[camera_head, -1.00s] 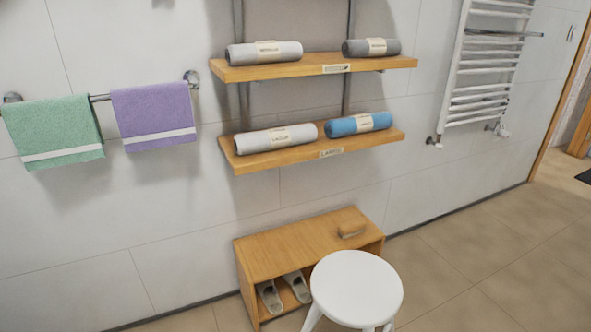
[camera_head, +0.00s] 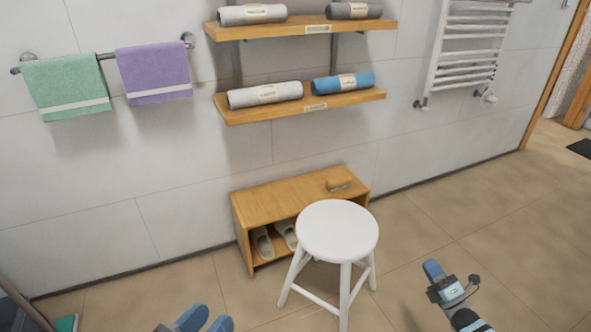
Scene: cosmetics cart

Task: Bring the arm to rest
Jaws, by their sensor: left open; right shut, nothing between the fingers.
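My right gripper (camera_head: 433,270) is at the lower right, over the tiled floor and right of the stool. Its blue fingers are together and hold nothing. Part of my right forearm runs out of the bottom edge; the rest of both arms is out of view.
A white stool (camera_head: 337,231) stands before a wooden bench (camera_head: 280,192) with slippers inside and a brush (camera_head: 339,184) on top. Wall shelves (camera_head: 300,105) hold rolled towels. Green (camera_head: 67,85) and purple (camera_head: 153,70) towels hang on a rail.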

